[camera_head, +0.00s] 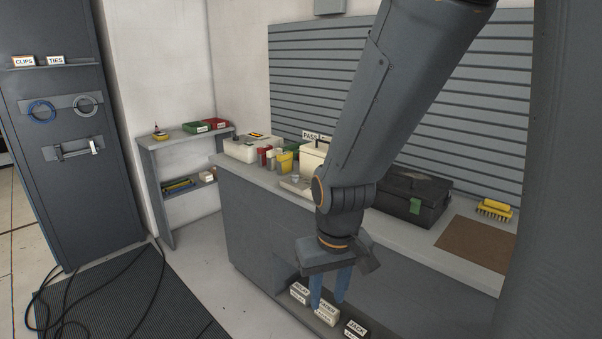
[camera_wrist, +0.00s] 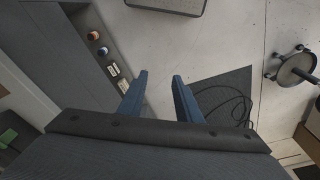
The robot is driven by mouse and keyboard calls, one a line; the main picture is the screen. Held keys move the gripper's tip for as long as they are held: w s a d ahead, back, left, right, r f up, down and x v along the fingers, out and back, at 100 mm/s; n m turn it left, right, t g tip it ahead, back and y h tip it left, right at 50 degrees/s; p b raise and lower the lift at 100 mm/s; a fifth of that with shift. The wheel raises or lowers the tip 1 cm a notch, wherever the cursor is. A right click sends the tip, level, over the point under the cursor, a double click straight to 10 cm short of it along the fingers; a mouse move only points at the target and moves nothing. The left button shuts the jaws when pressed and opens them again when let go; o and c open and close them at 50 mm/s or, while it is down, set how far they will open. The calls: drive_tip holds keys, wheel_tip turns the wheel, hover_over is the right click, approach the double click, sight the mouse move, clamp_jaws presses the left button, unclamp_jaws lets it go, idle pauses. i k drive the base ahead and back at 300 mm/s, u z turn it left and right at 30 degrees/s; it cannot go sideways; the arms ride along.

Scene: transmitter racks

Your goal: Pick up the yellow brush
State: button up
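The yellow brush (camera_head: 494,208) lies on the bench top at the right in the head view, with its bristles facing down toward the front. It rests just behind a brown mat. My gripper (camera_head: 329,305) points down in front of the bench, low and to the left of the brush, well apart from it. In the wrist view my gripper (camera_wrist: 160,78) shows two blue fingers spread apart with nothing between them. The brush does not show in the wrist view.
A black toolbox (camera_head: 412,200) stands on the bench left of the brown mat (camera_head: 478,243). Labelled boxes (camera_head: 327,314) sit on a low shelf near my fingers. Cups and a white box (camera_head: 254,149) stand farther left. Cables lie on a floor mat (camera_head: 130,310).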

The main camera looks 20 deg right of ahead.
sight(502, 209)
drive_tip(key=z, duration=0.95)
drive_tip(key=i, duration=0.9)
drive_tip(key=z, duration=0.7)
